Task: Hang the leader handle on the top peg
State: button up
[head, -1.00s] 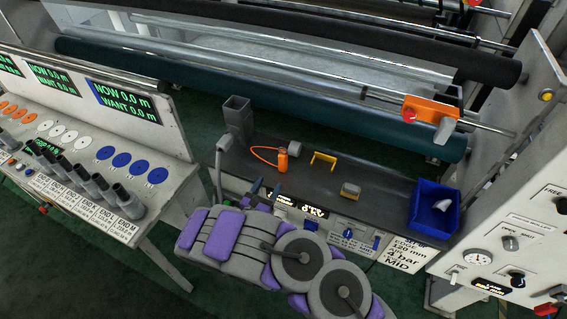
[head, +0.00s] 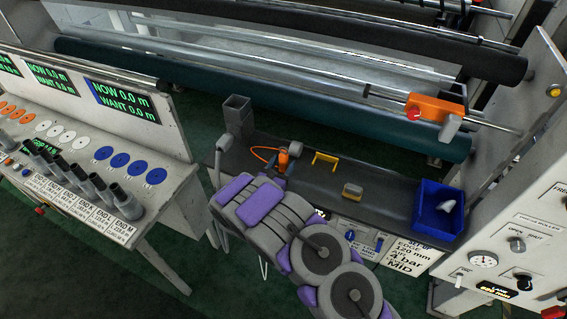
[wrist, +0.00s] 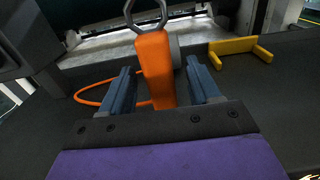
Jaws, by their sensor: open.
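The leader handle, an orange block (head: 283,160) with an orange cord loop, is on the dark shelf (head: 385,195). In the wrist view the handle (wrist: 155,65) stands with a grey metal ring at its upper end. My gripper (wrist: 160,78) is open, with one blue-grey finger on each side of the handle and gaps visible beside it. In the head view my gripper (head: 281,168) is at the handle and partly hides it. I cannot make out a top peg in either view.
A grey square post (head: 236,118) stands left of the handle. Long rollers (head: 330,118) run behind the shelf. A control panel is at right.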

aim_at(282, 157)
jog(key=shift+a, duration=0.1)
jog(key=c, duration=1.1)
jog(key=shift+o, duration=0.2)
jog(key=shift+r, duration=0.15)
jog(key=shift+r, duration=0.2)
notch_tip(282, 157, up, 3)
jog(key=shift+r+p, duration=0.15)
jog(key=shift+p, duration=0.35)
jog(key=s+d+r+p, duration=0.1)
jog(key=s+d, duration=0.4)
jog(key=s, duration=1)
jog(key=shift+d+p, duration=0.15)
jog(key=shift+p, duration=0.7)
